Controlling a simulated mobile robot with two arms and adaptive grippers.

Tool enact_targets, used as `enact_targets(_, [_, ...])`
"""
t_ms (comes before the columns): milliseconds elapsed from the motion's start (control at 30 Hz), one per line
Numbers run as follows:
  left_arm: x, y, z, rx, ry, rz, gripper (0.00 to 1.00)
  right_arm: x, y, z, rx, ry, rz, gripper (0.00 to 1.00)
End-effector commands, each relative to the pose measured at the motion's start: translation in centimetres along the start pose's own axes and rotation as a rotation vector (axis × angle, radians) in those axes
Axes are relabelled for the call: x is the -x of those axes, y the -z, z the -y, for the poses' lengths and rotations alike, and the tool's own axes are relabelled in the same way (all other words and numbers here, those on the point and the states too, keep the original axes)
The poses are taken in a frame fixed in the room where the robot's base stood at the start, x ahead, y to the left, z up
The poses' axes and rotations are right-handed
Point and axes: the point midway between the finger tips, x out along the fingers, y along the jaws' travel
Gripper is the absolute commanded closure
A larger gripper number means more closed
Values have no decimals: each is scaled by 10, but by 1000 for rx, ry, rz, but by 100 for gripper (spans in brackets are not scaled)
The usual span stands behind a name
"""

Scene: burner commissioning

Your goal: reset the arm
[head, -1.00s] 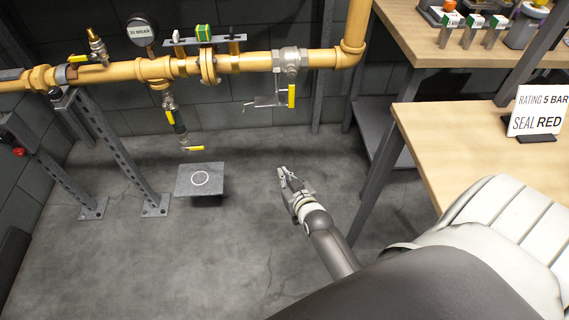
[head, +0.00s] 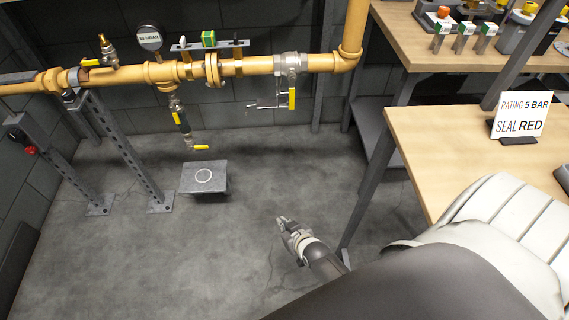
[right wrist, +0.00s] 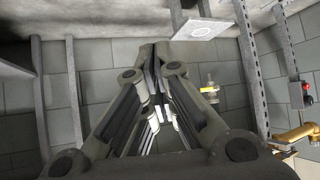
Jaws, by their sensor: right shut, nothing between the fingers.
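My right gripper (head: 283,222) is over the open floor in the head view, right of and nearer than the small grey stand with a white ring (head: 204,177). Its fingers are shut and empty, and it touches nothing that I can see. In the right wrist view the closed fingers (right wrist: 155,70) point up the picture, with the ringed stand (right wrist: 202,29) beyond them at the top. My right forearm is partly hidden behind my own upper arm. My left gripper is not in view.
A yellow pipe (head: 130,72) with a gauge (head: 149,38) and yellow-handled valves runs along the back wall. A wooden bench (head: 450,150) with a sign (head: 520,114) stands at the right. Another bench (head: 420,50) holds several small parts. Floor between stand and bench is clear.

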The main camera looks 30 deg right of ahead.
Motion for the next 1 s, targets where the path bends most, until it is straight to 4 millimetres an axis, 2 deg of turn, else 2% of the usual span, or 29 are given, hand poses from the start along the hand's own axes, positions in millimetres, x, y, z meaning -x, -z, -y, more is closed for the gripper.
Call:
enact_targets(567, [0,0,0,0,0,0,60,0,-2,0,1,1,4,100])
enact_targets(667, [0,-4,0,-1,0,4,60,3,-13,4,8,9,31,100])
enact_targets(767, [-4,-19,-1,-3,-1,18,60,12,-49,12,29,30,116,100])
enact_targets(867, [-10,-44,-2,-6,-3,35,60,34,-110,21,69,60,255,100])
enact_targets(900, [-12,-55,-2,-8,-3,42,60,47,-137,24,87,72,317,100])
enact_targets(1000, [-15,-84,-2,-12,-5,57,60,83,-201,23,135,96,463,100])
